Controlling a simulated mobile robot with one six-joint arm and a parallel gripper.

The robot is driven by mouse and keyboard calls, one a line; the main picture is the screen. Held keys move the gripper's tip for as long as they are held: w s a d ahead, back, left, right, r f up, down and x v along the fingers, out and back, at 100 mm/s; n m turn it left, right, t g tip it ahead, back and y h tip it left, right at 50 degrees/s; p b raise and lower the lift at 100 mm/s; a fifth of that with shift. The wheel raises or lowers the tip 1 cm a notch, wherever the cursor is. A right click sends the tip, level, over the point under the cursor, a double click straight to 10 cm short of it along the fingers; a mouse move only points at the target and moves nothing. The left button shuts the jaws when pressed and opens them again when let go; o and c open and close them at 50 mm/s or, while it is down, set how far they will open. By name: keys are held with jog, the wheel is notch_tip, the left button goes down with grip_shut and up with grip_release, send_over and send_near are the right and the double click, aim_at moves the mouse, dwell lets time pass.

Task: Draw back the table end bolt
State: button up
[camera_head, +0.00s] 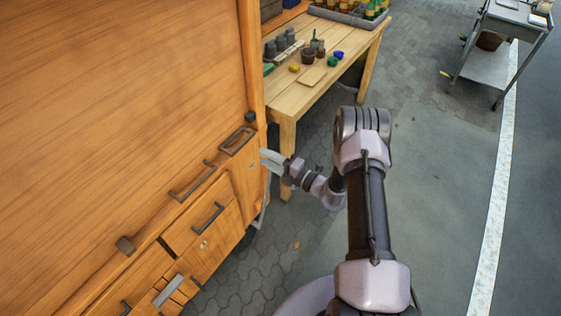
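A large wooden cabinet (120,110) with a broad flat panel fills the left side. My gripper (268,158) is at the right end of this cabinet, by its corner edge. Its pale fingers reach left toward the end face, and I cannot tell if they touch it. The fingers overlap in this view, so their opening does not show. I cannot make out the end bolt; the end face is mostly turned away from view.
Dark handles (207,217) and drawers line the cabinet front. A wooden table (318,75) with pots, paint lumps and a grey tray stands behind my arm. A metal cart (490,65) is at the upper right. The paved floor to the right is clear.

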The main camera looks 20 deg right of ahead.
jog(key=v, duration=0.6)
jog(key=shift+s+p, duration=0.25)
jog(key=shift+p, duration=0.15)
jog(key=shift+d, duration=0.15)
jog(key=s+a+r+n+g+y, duration=0.1)
jog(key=a+r+n+g+y, duration=0.3)
jog(key=a+r+n+g, duration=0.5)
jog(key=s+a+r+n+g+h+b, duration=0.1)
jog(key=s+a+r+n+g, duration=0.15)
jog(key=s+r+n, duration=0.35)
jog(key=s+a+r+n+g+h+b, duration=0.1)
jog(key=s+a+r+n, duration=0.25)
jog(key=r+n, duration=0.3)
jog(key=s+d+r+n+t+h, duration=0.2)
jog(key=s+n+h, duration=0.3)
jog(key=s+n, duration=0.3)
jog(key=s+d+r+n+t+h, duration=0.1)
jog(key=s+r+n+h, duration=0.3)
jog(key=s+n, duration=0.5)
jog(key=d+n+h+b, duration=0.1)
jog(key=n, duration=0.3)
jog(key=shift+s+r+t+h, duration=0.15)
jog(key=shift+r+t+h, duration=0.15)
jog(key=shift+r+t, duration=0.1)
